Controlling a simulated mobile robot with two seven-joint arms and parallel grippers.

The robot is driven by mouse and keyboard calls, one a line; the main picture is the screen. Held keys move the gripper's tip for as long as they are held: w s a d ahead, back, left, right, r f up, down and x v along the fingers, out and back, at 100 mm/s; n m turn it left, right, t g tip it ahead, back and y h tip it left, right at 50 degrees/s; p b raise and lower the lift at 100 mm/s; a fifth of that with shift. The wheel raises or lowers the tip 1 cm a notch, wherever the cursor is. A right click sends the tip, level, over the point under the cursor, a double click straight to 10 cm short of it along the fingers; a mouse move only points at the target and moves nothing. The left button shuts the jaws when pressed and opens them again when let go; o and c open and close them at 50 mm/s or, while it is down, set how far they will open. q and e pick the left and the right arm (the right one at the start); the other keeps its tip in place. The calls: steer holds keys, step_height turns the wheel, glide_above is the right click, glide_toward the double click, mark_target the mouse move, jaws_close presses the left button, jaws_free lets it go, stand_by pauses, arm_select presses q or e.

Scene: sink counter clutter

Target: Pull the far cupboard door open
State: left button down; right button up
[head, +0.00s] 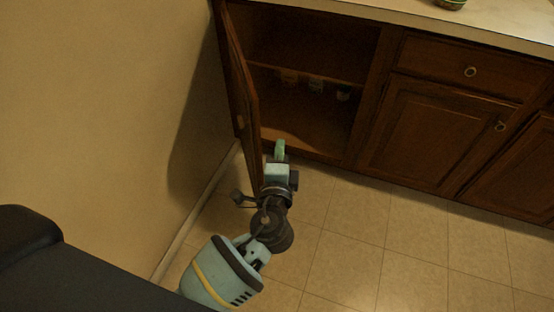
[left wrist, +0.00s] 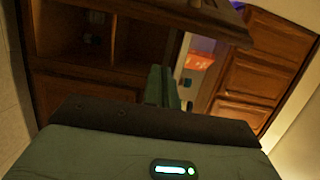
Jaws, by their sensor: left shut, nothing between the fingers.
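The far cupboard door (head: 241,88), dark brown wood, stands wide open at the left of the cupboard, swung out close to the beige wall. The open cupboard (head: 320,45) shows its shelf and inside. My left gripper (head: 280,150) is shut and empty, low in front of the opening, just right of the door's lower part. In the head view I cannot tell whether it touches the door. In the left wrist view its green fingers (left wrist: 160,88) are together, with a dark wooden panel (left wrist: 205,18) beyond them. My right gripper is not in view.
A closed cupboard door (head: 415,130) and a drawer (head: 460,68) with ring pulls are to the right, under a pale counter (head: 490,22). The wall (head: 100,100) is close on the left. The tiled floor (head: 370,240) is clear.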

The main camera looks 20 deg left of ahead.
arm_select(q)
steer(key=shift+w+a+p, duration=0.15)
steer(key=shift+w+a, duration=0.25)
steer(key=shift+a, duration=0.35)
steer(key=shift+w+a+p, duration=0.15)
steer(key=shift+w+a, duration=0.2)
steer(key=shift+a, duration=0.4)
steer(key=shift+w+a+p, duration=0.15)
steer(key=shift+w+a, duration=0.25)
steer(key=shift+a, duration=0.35)
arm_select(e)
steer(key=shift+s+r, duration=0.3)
